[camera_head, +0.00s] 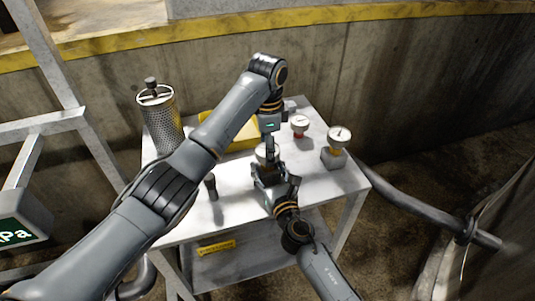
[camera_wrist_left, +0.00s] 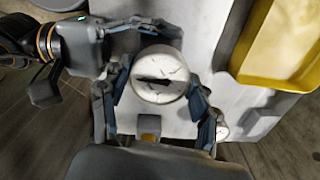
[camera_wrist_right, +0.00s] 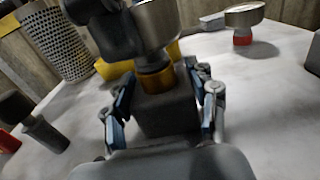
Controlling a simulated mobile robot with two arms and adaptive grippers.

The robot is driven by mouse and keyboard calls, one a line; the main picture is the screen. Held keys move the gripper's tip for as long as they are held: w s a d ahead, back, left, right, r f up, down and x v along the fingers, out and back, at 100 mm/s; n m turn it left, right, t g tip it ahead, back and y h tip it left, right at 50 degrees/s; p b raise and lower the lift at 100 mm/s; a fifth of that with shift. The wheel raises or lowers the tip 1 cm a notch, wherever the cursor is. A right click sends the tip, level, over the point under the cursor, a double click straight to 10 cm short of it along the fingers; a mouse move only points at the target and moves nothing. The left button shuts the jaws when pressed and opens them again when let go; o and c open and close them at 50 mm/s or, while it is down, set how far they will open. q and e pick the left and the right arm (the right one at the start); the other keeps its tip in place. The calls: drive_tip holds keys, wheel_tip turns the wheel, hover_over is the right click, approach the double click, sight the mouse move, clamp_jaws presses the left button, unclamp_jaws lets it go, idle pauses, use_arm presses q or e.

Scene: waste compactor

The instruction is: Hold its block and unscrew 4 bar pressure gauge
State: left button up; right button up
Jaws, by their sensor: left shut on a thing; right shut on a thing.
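A round white-faced pressure gauge (camera_wrist_left: 158,75) with a dark needle is between the fingers of my left gripper (camera_head: 267,149), which reaches down on it from above. Its dial marks are too small to read. In the right wrist view the gauge's metal case (camera_wrist_right: 157,24) sits upright on a brass collar (camera_wrist_right: 156,79) above a dark grey block (camera_wrist_right: 165,115). My right gripper (camera_wrist_right: 164,108) is shut on this block, one finger on each side, low over the table. In the head view the grippers mostly hide the gauge and block.
On the white table (camera_head: 325,183) stand a gauge with a red collar (camera_head: 299,124) and another gauge on a block (camera_head: 338,137). A yellow tray (camera_head: 240,140), a mesh cylinder (camera_head: 161,118) and a small dark upright object (camera_head: 211,186) are also there. A concrete wall (camera_head: 400,75) is behind.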

use_arm(q)
drive_tip(key=shift+n, duration=0.5)
drive_tip(key=shift+n, duration=1.2)
drive_tip(key=n, duration=0.2)
drive_tip(key=shift+n, duration=0.4)
drive_tip(key=shift+n, duration=0.8)
drive_tip(key=n, duration=0.3)
drive_tip(key=shift+n, duration=0.3)
